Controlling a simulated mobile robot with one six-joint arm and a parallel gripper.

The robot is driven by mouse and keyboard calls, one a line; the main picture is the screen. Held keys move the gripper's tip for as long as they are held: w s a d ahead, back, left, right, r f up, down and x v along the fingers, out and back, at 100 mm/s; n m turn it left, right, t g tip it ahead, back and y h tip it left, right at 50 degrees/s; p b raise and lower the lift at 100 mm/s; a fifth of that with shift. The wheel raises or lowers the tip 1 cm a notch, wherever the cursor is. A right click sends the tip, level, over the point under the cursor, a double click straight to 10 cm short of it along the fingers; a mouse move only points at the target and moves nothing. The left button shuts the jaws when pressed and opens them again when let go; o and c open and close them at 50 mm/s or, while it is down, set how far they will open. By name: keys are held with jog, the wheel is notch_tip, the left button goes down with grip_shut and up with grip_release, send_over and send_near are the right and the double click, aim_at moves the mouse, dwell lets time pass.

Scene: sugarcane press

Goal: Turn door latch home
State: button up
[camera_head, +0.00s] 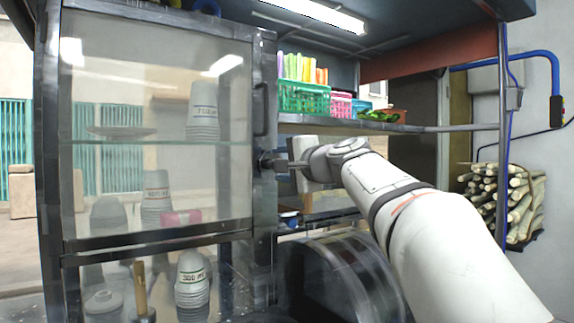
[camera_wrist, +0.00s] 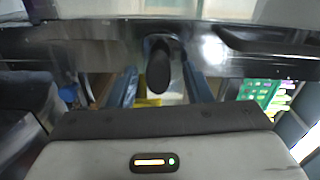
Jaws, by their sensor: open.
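The door latch (camera_head: 264,159) is a small dark knob on the right frame of the glass cabinet door (camera_head: 150,190). In the wrist view the latch (camera_wrist: 160,68) is a dark oval seen end-on, on the grey metal frame. My gripper (camera_head: 279,163) is at the latch, reaching in from the right. In the wrist view the open fingers of my gripper (camera_wrist: 162,86) stand on either side of the latch, with gaps visible at both sides. Contact with the latch cannot be seen. The door looks closed against its frame.
A dark door handle (camera_head: 260,108) sits above the latch. Cup stacks (camera_head: 203,110) stand behind the glass. A shelf (camera_head: 340,126) with a green basket (camera_head: 303,97) is above my arm. A dark round machine part (camera_head: 340,275) is below. Cane stalks (camera_head: 508,200) lie at right.

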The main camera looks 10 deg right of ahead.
jog(key=v, duration=0.8)
jog(key=shift+b, duration=0.4)
jog(key=shift+a+f, duration=0.1)
jog(key=s+a+f+n+g+h+p, duration=0.1)
jog(key=s+a+f+n+g+p, duration=0.15)
jog(key=s+f+g+p, duration=0.4)
jog(key=s+a+f+n+g+h+p, duration=0.1)
jog(key=s+a+f+n+p, duration=0.2)
jog(key=f, duration=0.6)
jog(key=s+d+f+n+g+h+p, duration=0.1)
jog(key=s+f+n+g+h+p, duration=0.1)
jog(key=s+f, duration=0.5)
jog(key=s+d+f+n+g+h+p, duration=0.2)
jog(key=s+f+n+g+p, duration=0.2)
jog(key=s, duration=0.5)
notch_tip(320, 180, down, 3)
jog(key=shift+d+r+n+h+p, duration=0.1)
jog(key=shift+d+n+h+p, duration=0.3)
jog(key=shift+p, duration=0.5)
